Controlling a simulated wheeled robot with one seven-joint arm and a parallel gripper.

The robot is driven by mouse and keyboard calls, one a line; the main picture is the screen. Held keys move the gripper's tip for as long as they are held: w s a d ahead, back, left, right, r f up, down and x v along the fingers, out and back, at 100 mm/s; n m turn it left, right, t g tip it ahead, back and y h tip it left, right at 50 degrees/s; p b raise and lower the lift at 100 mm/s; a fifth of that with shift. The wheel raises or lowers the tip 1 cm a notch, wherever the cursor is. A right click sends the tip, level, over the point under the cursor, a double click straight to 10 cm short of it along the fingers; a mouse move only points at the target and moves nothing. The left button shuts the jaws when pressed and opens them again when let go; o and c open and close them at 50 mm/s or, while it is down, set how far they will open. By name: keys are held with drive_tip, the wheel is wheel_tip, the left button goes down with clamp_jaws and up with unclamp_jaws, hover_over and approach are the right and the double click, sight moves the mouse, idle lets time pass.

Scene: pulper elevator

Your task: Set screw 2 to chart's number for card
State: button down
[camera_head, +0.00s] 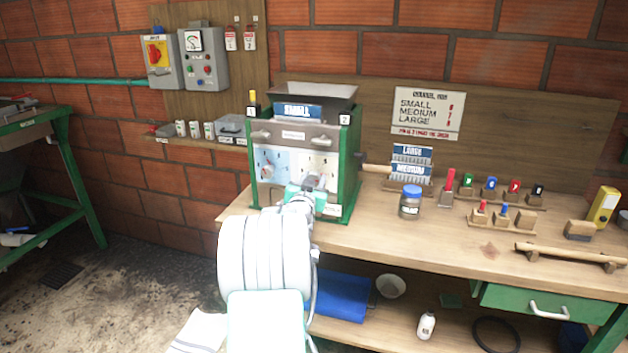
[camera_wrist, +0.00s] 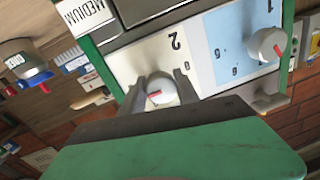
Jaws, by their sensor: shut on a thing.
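The green machine (camera_head: 350,165) stands on the bench. Its front has a blue plate with the knob of screw 1 (camera_head: 267,172) and a pale plate marked 2. A blue card reading SMALL (camera_head: 298,111) is at the machine's top. The chart (camera_head: 428,112) on the back board lists SMALL, MEDIUM and LARGE with red numbers too small to read surely. My gripper (camera_head: 315,184) is at plate 2. In the wrist view, its fingers are shut on the sides of the grey knob of screw 2 (camera_wrist: 161,90), whose red pointer shows. The scale around this knob is mostly hidden.
Knob 1 (camera_wrist: 267,45) is close beside my gripper in the wrist view. Right of the machine are a card rack (camera_head: 411,170) with LARGE and MEDIUM cards, a blue-lidded jar (camera_head: 410,203) and several small coloured-handled tools. The bench's front middle is clear.

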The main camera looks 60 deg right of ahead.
drive_tip(key=shift+f+n+b, duration=0.1)
drive_tip(key=shift+n+b, duration=0.25)
drive_tip(key=shift+n, duration=0.05)
drive_tip(key=shift+n+b, duration=0.6)
drive_tip(key=shift+n, duration=0.4)
drive_tip(key=n+b, duration=0.1)
drive_tip(key=n, duration=0.1)
drive_tip(key=shift+n, duration=0.3)
drive_tip(key=n+b, duration=0.1)
drive_tip(key=n, duration=0.2)
drive_tip(key=n+b, duration=0.1)
drive_tip(key=n, duration=0.2)
drive_tip(key=shift+g+y, duration=0.4)
drive_tip(key=n, duration=0.3)
drive_tip(key=n+g, duration=0.1)
drive_tip(key=n, duration=0.1)
drive_tip(key=shift+r+n, duration=0.2)
drive_tip(key=shift+n, duration=0.2)
drive_tip(key=n+p, duration=0.2)
drive_tip(key=n, duration=0.3)
drive_tip(key=shift+g, duration=0.3)
drive_tip(key=c, duration=0.9)
unclamp_jaws()
drive_tip(key=shift+h, duration=0.3)
